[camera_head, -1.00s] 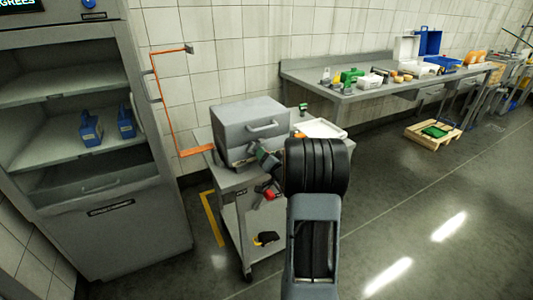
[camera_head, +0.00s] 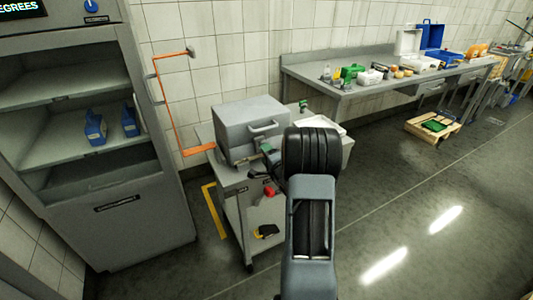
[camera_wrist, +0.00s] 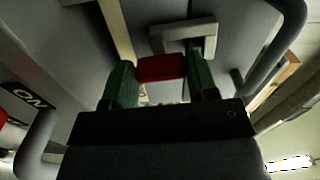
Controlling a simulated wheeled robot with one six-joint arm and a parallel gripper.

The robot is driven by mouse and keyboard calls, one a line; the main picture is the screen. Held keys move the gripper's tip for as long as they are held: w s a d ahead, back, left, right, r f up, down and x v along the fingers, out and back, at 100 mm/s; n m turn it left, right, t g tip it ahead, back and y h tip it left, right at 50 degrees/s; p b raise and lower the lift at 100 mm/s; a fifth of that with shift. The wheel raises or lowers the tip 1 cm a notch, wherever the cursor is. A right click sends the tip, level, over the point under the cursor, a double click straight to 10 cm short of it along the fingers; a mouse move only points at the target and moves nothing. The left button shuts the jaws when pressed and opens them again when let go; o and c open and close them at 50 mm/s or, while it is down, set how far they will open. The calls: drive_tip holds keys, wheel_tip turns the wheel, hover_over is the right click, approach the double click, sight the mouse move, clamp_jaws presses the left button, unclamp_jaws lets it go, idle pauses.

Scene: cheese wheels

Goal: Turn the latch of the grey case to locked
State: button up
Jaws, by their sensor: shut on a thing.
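The grey case (camera_head: 250,118) stands closed on a grey cart, with its handle on the front face. My gripper (camera_head: 267,149) is at the case's front, below the handle, and my arm partly blocks the view there. In the wrist view, my gripper (camera_wrist: 163,76) has green fingers closed on a red piece (camera_wrist: 161,67), which appears to be the latch. A light grey bracket (camera_wrist: 184,33) lies just beyond it on the case. The latch's exact angle and any lock mark are hard to make out.
A grey cabinet with shelves (camera_head: 142,215) stands at the left. An orange wall rail (camera_head: 165,115) is behind.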

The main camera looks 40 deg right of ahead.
drive_tip(key=shift+m, duration=0.6)
drive_tip(key=o, duration=0.9)
drive_tip(key=shift+o, duration=0.2)
drive_tip(key=s+a, duration=0.2)
drive_tip(key=s, duration=1.1)
drive_tip(key=shift+s, duration=0.35)
